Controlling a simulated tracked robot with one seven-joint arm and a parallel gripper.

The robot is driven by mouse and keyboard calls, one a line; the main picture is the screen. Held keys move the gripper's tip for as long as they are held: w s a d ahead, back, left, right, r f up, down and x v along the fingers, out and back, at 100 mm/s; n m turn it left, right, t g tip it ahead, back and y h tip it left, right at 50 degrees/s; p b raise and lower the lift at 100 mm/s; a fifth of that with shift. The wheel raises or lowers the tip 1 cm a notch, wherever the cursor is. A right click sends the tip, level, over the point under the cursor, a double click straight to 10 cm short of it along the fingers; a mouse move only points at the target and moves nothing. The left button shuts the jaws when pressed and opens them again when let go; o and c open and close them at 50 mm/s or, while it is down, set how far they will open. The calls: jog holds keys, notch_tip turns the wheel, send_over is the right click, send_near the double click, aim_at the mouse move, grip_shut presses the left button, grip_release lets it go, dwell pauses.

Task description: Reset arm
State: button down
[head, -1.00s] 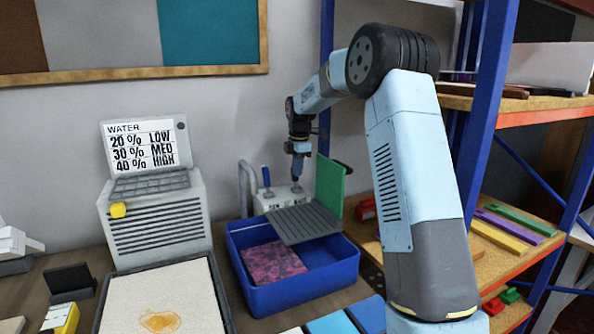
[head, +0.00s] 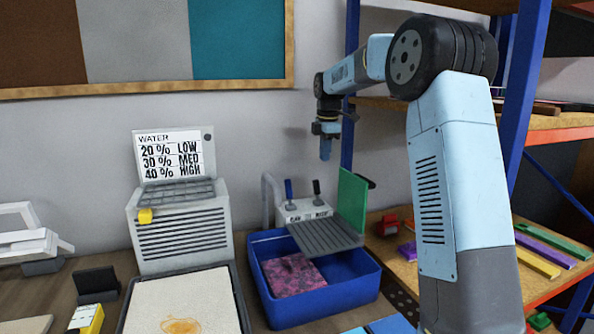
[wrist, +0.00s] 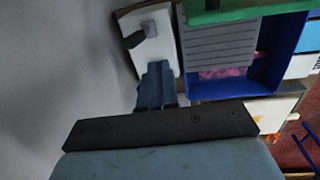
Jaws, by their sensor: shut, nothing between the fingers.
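My gripper (head: 326,148) hangs in the air, pointing down, above the blue bin (head: 340,297) and its grey ribbed rack. Its fingers are together, with nothing between them. In the wrist view my gripper (wrist: 157,85) shows at the centre, in front of the white tap unit, with the blue bin (wrist: 262,78) beyond it to the right. My arm reaches from the right of the head view, bent at the elbow.
The tap unit (head: 302,212) with two levers stands behind the bin. A green panel (head: 351,200) stands at the rack's right. A pink patterned piece (head: 293,273) lies in the bin. The grey water meter (head: 181,232) and a stained cream rug piece (head: 185,305) are left. Shelving with coloured strips (head: 545,240) is right.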

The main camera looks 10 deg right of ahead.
jog(key=s+r+m+t, duration=0.1)
jog(key=s+r+m, duration=0.3)
jog(key=s, duration=0.8)
jog(key=s+r+m+t, duration=0.15)
jog(key=s+m, duration=0.45)
jog(key=s, duration=0.6)
jog(key=s+f+m+t, duration=0.1)
jog(key=s+f+m, duration=0.2)
jog(key=s, duration=0.8)
jog(key=s+d+f+m, duration=0.1)
jog(key=s+f+m, duration=0.3)
jog(key=s+m, duration=0.3)
jog(key=s, duration=0.4)
jog(key=shift+s+f+t, duration=0.2)
jog(key=shift+f+t, duration=0.1)
jog(key=shift+t, duration=0.05)
jog(key=shift+d, duration=0.1)
